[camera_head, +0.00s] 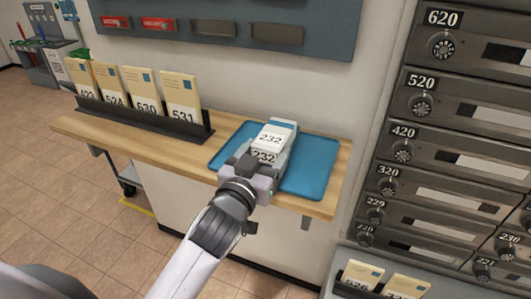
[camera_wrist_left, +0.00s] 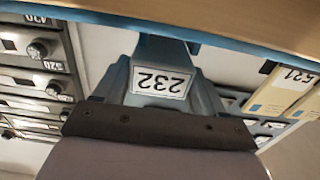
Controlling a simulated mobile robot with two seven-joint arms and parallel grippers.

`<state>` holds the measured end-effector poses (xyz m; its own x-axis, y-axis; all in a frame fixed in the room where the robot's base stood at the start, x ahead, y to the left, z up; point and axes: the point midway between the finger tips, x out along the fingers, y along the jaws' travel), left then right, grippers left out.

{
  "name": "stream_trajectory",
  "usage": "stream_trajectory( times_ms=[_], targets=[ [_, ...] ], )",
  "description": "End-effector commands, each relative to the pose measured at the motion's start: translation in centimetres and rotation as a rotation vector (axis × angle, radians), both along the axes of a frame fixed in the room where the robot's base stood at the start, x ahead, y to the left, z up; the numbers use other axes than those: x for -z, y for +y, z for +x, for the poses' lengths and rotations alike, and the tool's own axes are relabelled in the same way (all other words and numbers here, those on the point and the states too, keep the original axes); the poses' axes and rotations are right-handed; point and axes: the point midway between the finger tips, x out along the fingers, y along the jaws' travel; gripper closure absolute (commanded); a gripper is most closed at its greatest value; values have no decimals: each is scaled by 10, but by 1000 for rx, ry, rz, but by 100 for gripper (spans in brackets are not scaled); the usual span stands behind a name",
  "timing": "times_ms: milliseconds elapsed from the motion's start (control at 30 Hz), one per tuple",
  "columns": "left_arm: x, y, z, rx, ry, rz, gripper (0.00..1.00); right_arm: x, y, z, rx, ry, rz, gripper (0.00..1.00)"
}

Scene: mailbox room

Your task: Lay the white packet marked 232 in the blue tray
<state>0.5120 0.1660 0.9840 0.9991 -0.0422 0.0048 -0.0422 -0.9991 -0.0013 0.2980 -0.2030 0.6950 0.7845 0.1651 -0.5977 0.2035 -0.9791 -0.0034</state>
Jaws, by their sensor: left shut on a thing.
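The white packet marked 232 (camera_head: 271,138) has a blue band at its far end. My left gripper (camera_head: 268,160) is shut on it, and the packet sits between the fingers over the blue tray (camera_head: 316,165). The tray is flat and lies on the wooden shelf; the packet and gripper hide its middle. I cannot tell whether the packet touches the tray. In the left wrist view the packet's 232 label (camera_wrist_left: 160,80) shows upside down between the fingers, with the tray's blue edge (camera_wrist_left: 248,47) beyond. My right gripper is not in view.
A dark rack (camera_head: 150,121) with several cream packets stands on the shelf (camera_head: 90,131) left of the tray. Numbered mailboxes (camera_head: 445,130) rise at the right. A grey wall panel (camera_head: 300,45) hangs above. The right part of the tray is clear.

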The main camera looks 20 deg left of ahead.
Motion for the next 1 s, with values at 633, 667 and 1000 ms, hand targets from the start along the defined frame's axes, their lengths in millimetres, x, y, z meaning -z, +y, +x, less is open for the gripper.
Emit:
stream_trajectory(
  times_ms=[633, 667, 1000],
  targets=[
    [3, 1, 2, 0, 0, 0, 0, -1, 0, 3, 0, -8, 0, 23],
    [3, 1, 2, 0, 0, 0, 0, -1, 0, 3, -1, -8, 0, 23],
    [2, 2, 2, -1, 0, -1, 0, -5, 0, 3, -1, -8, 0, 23]
  ],
)
